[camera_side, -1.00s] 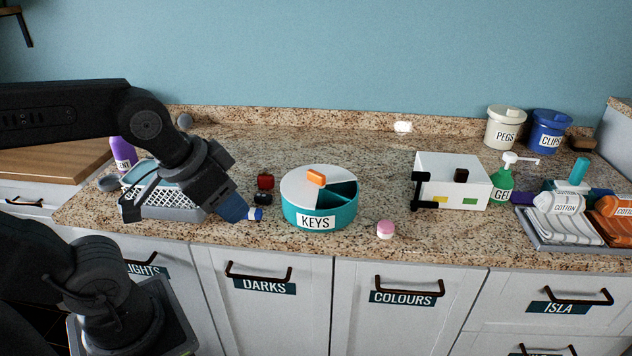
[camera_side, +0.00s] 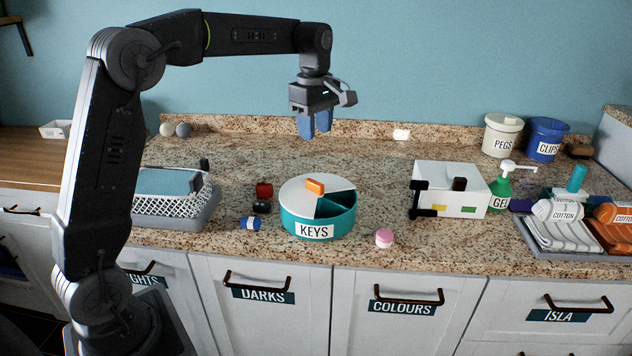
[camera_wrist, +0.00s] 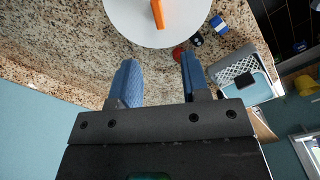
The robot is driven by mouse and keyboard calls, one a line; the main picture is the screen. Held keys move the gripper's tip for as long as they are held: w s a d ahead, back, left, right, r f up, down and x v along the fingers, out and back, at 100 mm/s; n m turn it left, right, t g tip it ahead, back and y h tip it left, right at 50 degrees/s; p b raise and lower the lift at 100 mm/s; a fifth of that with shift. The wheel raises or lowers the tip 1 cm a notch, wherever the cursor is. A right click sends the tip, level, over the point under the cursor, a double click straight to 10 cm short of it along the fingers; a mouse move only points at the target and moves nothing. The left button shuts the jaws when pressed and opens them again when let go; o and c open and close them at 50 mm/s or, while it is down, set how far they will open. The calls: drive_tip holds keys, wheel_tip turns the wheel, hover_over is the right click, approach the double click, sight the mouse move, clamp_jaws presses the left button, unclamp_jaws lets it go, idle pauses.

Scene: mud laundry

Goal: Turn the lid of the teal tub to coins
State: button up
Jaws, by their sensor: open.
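The teal tub (camera_side: 342,226) stands on the granite counter with a "KEYS" label on its front. Its white lid (camera_side: 296,191) has an orange handle (camera_side: 315,186) on top and an open wedge towards the right front, showing teal compartments inside. In the wrist view the lid (camera_wrist: 190,20) and the orange handle (camera_wrist: 157,13) are at the top edge. My gripper (camera_side: 314,134) is raised above and behind the tub, pointing down, open and empty. Its blue fingers also show in the wrist view (camera_wrist: 160,80), apart from the lid. No "coins" label shows.
A white box (camera_side: 452,185) and green gel bottle (camera_side: 501,190) stand farther right. The counter behind the tub is clear.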

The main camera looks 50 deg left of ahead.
sight(316, 182)
drive_tip(key=f, duration=1.4)
drive_tip(key=shift+w+a, duration=0.2)
clamp_jaws()
